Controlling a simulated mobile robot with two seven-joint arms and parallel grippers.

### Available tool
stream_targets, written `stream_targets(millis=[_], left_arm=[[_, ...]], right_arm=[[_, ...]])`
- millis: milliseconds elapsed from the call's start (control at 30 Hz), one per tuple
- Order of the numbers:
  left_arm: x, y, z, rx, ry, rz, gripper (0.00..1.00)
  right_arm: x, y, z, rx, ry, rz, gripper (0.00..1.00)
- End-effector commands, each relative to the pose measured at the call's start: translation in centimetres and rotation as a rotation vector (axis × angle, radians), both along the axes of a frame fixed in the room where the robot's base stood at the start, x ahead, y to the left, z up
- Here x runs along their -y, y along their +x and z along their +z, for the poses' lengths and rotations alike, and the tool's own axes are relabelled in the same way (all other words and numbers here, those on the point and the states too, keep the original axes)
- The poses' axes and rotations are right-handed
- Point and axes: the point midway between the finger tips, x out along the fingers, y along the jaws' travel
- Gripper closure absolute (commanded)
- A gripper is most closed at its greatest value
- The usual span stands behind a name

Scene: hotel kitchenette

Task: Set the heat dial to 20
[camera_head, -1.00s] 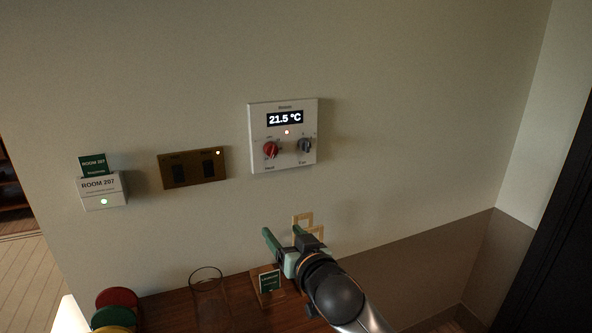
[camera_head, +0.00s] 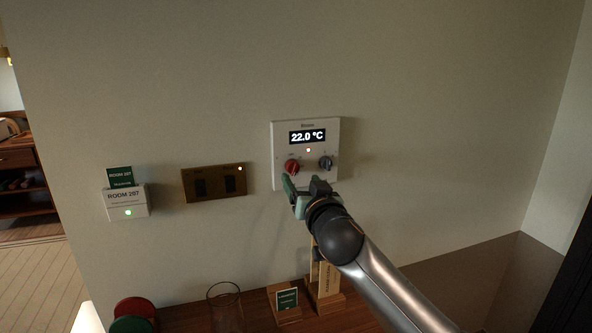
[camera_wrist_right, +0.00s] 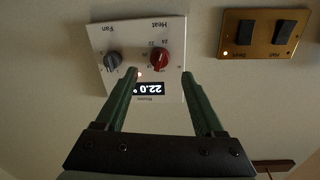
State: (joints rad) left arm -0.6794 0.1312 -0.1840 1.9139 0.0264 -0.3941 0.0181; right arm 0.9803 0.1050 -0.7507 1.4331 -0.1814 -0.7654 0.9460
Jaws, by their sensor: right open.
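A white wall thermostat (camera_head: 277,150) has a lit display (camera_head: 307,136) reading 22.0 °C. Its red heat dial (camera_head: 291,166) is at the lower left and its grey fan dial (camera_head: 326,162) at the lower right. The right wrist view shows the panel upside down, with the red heat dial (camera_wrist_right: 159,59) on the right and the fan dial (camera_wrist_right: 114,61) on the left. My right gripper (camera_head: 303,184) is open, just below the heat dial in the head view. In the wrist view its fingertips (camera_wrist_right: 159,75) lie to either side of the red dial; contact cannot be told.
A brass switch plate (camera_head: 214,194) and a room card holder (camera_head: 127,203) are on the wall to the left. Below stand a glass (camera_head: 226,305), a small green sign (camera_head: 287,299) and a wooden stand (camera_head: 327,302). The wall right of the thermostat is clear.

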Motion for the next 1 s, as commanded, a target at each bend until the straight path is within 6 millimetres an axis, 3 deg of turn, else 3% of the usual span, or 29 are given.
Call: stream_targets(millis=[500,1000], left_arm=[[0.0,0.0,0.7,0.000,0.000,0.000,0.50],[0.0,0.0,0.8,0.000,0.000,0.000,0.50]], right_arm=[[-1.3,5.1,0.1,0.000,-0.002,-0.002,0.30],[-1.5,5.8,0.0,0.001,0.000,0.000,0.30]])
